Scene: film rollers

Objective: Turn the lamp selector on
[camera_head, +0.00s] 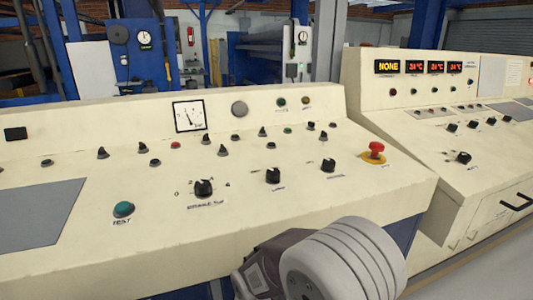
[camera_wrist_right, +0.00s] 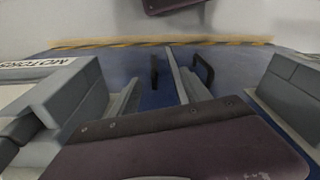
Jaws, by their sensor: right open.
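Three black rotary knobs stand in a row on the front of the cream control panel (camera_head: 300,215): a left knob (camera_head: 203,188), a middle knob (camera_head: 273,175) and a right knob (camera_head: 328,165). Their small labels are hard to read, so I cannot tell for certain which is the lamp selector. My right arm crosses the panel's front edge at the bottom, its jaws not clearly visible there. In the right wrist view my right gripper (camera_wrist_right: 180,88) is open and empty, with grey fingers wide apart, facing blue cabinet doors with dark handles. My left gripper is not in view.
A red mushroom button (camera_head: 376,149) on a yellow base sits right of the knobs. A teal button (camera_head: 123,209) is at the left front. Several small switches and a dial gauge (camera_head: 189,116) are behind. A second console (camera_head: 440,140) with red displays stands at right.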

